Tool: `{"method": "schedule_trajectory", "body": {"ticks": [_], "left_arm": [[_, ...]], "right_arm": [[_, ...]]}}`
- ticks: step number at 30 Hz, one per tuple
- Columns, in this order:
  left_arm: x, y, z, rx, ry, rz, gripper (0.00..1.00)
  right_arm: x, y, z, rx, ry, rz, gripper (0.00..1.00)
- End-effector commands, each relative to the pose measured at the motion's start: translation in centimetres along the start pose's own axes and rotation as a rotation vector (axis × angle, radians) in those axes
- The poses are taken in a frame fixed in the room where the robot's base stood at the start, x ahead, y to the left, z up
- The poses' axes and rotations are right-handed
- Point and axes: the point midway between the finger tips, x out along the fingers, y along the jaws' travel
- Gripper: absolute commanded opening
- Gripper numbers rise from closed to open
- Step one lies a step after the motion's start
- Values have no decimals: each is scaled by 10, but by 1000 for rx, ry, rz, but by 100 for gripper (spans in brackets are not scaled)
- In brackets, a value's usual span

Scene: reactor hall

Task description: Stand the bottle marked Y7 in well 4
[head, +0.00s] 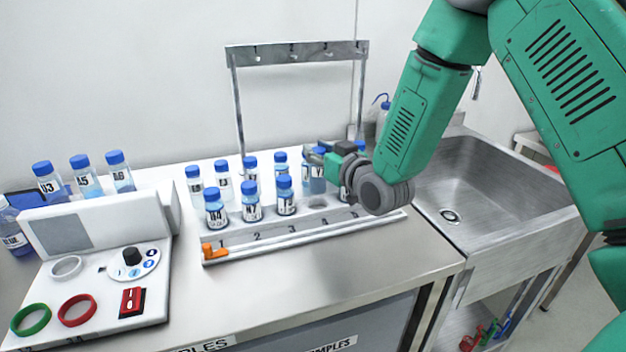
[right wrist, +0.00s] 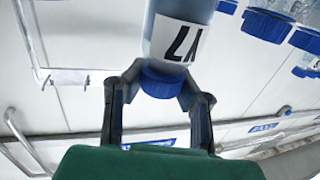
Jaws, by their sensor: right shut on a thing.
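The bottle marked Y7 (right wrist: 178,38) has a blue cap and a white label. In the right wrist view my right gripper (right wrist: 158,90) is shut on its cap. In the head view the right gripper (head: 318,152) holds the bottle (head: 318,180) over the rack, its label partly hidden. The white rack (head: 300,237) has numbered wells along its front. Well 4 (head: 319,206) shows as a dark empty spot, below the held bottle. My left gripper is not in view.
Several blue-capped bottles (head: 222,185) stand in a back row. A metal frame with hooks (head: 297,52) rises behind. A white device (head: 105,270) with coloured rings stands at the left, a steel sink (head: 490,190) at the right. The counter front (head: 330,290) is clear.

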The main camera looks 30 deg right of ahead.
Motion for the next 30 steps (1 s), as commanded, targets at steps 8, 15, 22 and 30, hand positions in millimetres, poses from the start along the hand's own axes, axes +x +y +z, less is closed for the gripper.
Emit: {"method": "schedule_trajectory", "body": {"ticks": [8,15,22,30], "left_arm": [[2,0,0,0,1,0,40],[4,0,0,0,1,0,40],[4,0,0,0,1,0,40],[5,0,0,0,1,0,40]], "right_arm": [[1,0,34,0,-1,0,0],[3,0,55,0,2,0,0],[2,0,55,0,2,0,0],[3,0,57,0,1,0,43]]}}
